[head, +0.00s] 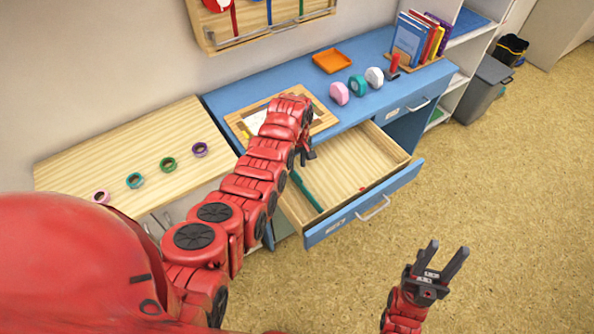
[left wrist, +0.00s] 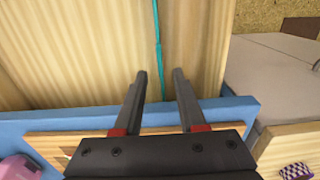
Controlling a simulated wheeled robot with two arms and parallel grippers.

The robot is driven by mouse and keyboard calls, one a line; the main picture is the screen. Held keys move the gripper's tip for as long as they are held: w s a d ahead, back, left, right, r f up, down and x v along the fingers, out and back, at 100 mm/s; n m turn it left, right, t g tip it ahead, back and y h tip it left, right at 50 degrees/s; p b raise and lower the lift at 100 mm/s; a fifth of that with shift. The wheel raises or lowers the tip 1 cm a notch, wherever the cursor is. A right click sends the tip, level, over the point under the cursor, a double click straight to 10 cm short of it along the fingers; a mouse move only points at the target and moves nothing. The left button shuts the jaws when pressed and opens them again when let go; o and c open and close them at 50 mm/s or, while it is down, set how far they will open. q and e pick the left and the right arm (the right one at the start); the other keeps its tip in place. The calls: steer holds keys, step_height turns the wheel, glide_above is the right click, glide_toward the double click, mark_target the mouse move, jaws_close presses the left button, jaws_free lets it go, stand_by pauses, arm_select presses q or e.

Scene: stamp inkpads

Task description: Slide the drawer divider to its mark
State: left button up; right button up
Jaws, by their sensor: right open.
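The open drawer (head: 398,188) has a light wood inside and a blue front. A thin teal divider (head: 306,192) stands in its left part, running front to back; it also shows in the left wrist view (left wrist: 157,40). A small red mark (head: 362,189) is near the drawer's front wall, to the right of the divider. My left gripper (head: 309,154) is over the back of the drawer, partly hidden by my arm. In the left wrist view its fingers (left wrist: 160,74) are apart, with the divider's near end between them, seemingly not gripped. My right gripper (head: 450,246) is open and empty over the floor.
The blue desk (head: 368,104) bears a wood-framed board (head: 323,116), an orange tray (head: 331,61), several coloured rolls, a red stamp (head: 394,68) and books (head: 412,40). Tape rolls lie on a wooden top (head: 120,150) at left. The drawer's right part looks clear.

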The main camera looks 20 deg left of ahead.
mark_target(297, 174)
arm_select(q)
step_height(297, 174, down, 3)
steer(key=shift+r, duration=0.2)
steer(key=shift+w+f+b, duration=0.1)
steer(key=shift+f+b, duration=0.2)
steer(key=shift+b, duration=0.05)
steer(key=shift+f, duration=0.75)
jaws_close()
stand_by(0.6)
